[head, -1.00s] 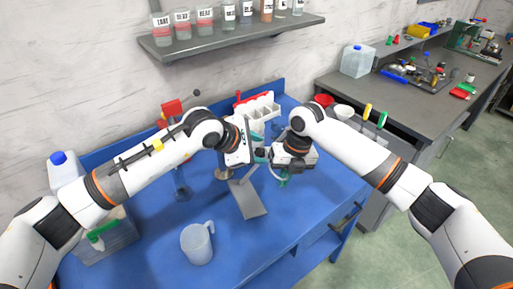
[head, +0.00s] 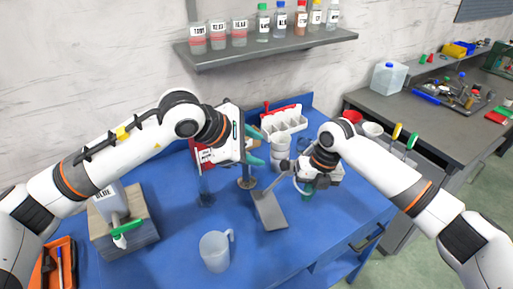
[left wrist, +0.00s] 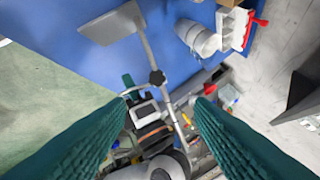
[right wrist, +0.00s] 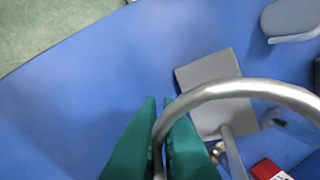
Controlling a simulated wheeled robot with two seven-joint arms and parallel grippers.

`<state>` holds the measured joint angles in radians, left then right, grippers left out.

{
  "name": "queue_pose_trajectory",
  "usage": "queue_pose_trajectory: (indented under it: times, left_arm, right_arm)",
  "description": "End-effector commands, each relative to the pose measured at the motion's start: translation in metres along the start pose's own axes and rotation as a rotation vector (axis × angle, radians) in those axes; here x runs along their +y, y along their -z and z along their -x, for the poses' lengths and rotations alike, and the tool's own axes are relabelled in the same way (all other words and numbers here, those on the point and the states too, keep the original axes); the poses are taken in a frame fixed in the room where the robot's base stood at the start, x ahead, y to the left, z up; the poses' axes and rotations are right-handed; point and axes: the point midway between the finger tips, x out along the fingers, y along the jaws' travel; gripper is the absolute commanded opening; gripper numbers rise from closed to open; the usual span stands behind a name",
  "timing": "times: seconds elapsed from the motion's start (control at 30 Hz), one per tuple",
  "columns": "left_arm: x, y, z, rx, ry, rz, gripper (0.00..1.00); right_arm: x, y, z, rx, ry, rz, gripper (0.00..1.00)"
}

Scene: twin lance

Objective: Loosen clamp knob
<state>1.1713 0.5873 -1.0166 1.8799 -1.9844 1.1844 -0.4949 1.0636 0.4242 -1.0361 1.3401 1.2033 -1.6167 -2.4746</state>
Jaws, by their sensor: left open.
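The stand has a flat grey base plate (head: 270,212) and a thin metal rod. The black clamp knob (left wrist: 157,77) shows on the rod in the left wrist view. My left gripper (head: 262,148) is open and empty, up and to the left of the rod. In its wrist view, the knob lies between the two green fingers (left wrist: 167,90) but beyond them, apart from both. My right gripper (head: 306,188) has its green fingers (right wrist: 162,125) shut on the metal ring (right wrist: 230,88), one on each side. The ring hides part of the plate there.
A clear jug (head: 215,250) stands on the blue bench left of the plate. A wooden block (head: 125,235) is at left.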

Motion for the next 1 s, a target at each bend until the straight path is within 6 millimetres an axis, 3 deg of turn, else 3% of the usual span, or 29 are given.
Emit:
queue_pose_trajectory:
  times: [0.07, 0.13, 0.27, 0.43, 0.6, 0.8, 1.0]
  left_arm:
    - [0.000, 0.000, 0.000, 0.000, 0.000, 0.000, 0.45]
    - [0.001, 0.001, -0.001, 0.005, -0.004, 0.000, 0.35]
    - [0.013, 0.009, -0.003, 0.070, -0.046, 0.008, 0.35]
    - [0.047, 0.038, -0.002, 0.295, -0.163, 0.069, 0.35]
    - [0.071, 0.070, 0.013, 0.568, -0.258, 0.229, 0.35]
    - [0.069, 0.087, 0.030, 0.809, -0.277, 0.526, 0.35]
    - [0.049, 0.069, 0.030, 0.911, -0.207, 0.904, 0.35]
  right_arm:
    - [-0.001, 0.000, 0.001, 0.002, 0.002, 0.000, 0.00]
    - [-0.001, 0.000, 0.001, 0.002, 0.002, 0.000, 0.00]
    - [-0.001, 0.000, 0.001, 0.002, 0.002, 0.000, 0.00]
    - [-0.001, 0.000, 0.001, 0.002, 0.002, 0.001, 0.00]
    - [-0.001, 0.000, 0.001, 0.002, 0.002, 0.001, 0.00]
    - [-0.001, 0.000, 0.001, 0.002, 0.002, 0.001, 0.00]
    - [-0.001, 0.000, 0.001, 0.002, 0.002, 0.001, 0.00]
